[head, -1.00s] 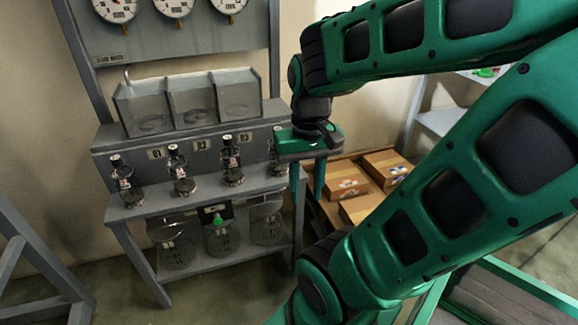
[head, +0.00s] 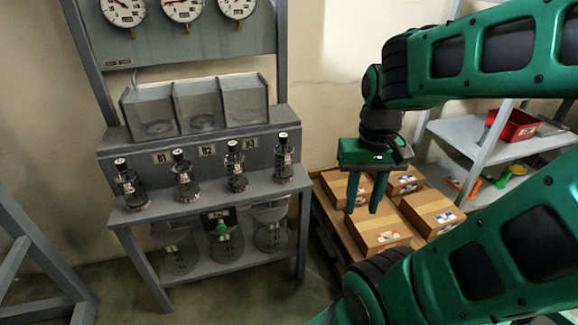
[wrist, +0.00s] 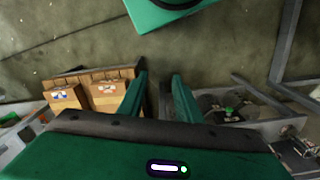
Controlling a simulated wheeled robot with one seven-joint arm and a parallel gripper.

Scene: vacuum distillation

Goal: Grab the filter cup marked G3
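Three clear-sided bins stand side by side on the grey stand: left (head: 150,110), middle (head: 200,104) and right (head: 245,98). Round pieces show in the left and middle bins; the right bin's contents are hard to make out. Small label plates sit below them: left (head: 161,157), middle (head: 207,150) and right (head: 249,143). Their marks are too blurred to read surely, so I cannot tell which cup is G3. My gripper (head: 362,210) is open and empty, pointing down, right of the stand and over the boxes. Its parted fingers also show in the wrist view (wrist: 159,75).
Several dark bottles (head: 183,182) line the stand's front shelf (head: 215,197). Glass flasks (head: 222,245) stand below. Cardboard boxes (head: 379,233) lie on a pallet beneath my gripper. A grey shelf (head: 470,140) with a red bin (head: 514,125) is at right. Floor (head: 265,300) before the stand is clear.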

